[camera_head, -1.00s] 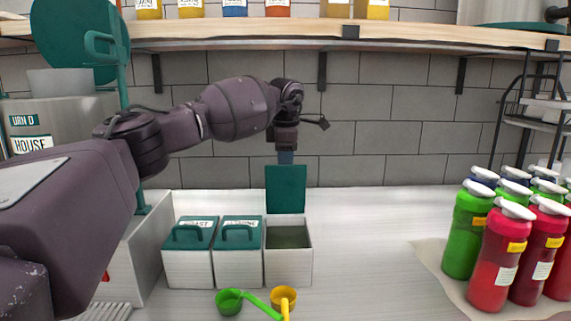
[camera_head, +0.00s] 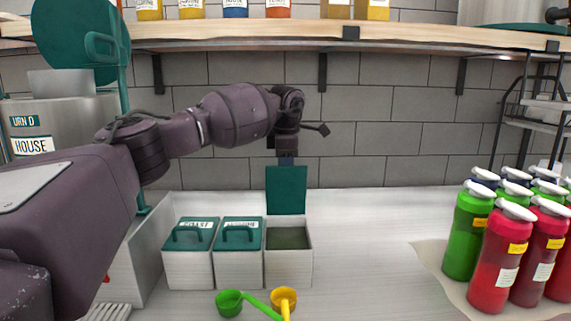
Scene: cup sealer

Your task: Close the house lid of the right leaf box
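Three white leaf boxes stand in a row on the counter. The right leaf box (camera_head: 288,268) is open, with dark green leaf inside. Its teal lid (camera_head: 286,191) stands upright at the box's back edge. The left box (camera_head: 188,268) and middle box (camera_head: 238,268) are closed under teal handled lids. My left arm reaches in from the left. Its gripper (camera_head: 287,158) points down at the top edge of the upright lid, partly behind it. The fingertips are hidden, so I cannot tell whether they touch the lid. My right gripper is not in view.
A green scoop (camera_head: 230,303) and a yellow scoop (camera_head: 283,300) lie in front of the boxes. Red and green bottles (camera_head: 502,258) stand at the right. A wooden shelf (camera_head: 300,33) runs above the arm. The counter between boxes and bottles is clear.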

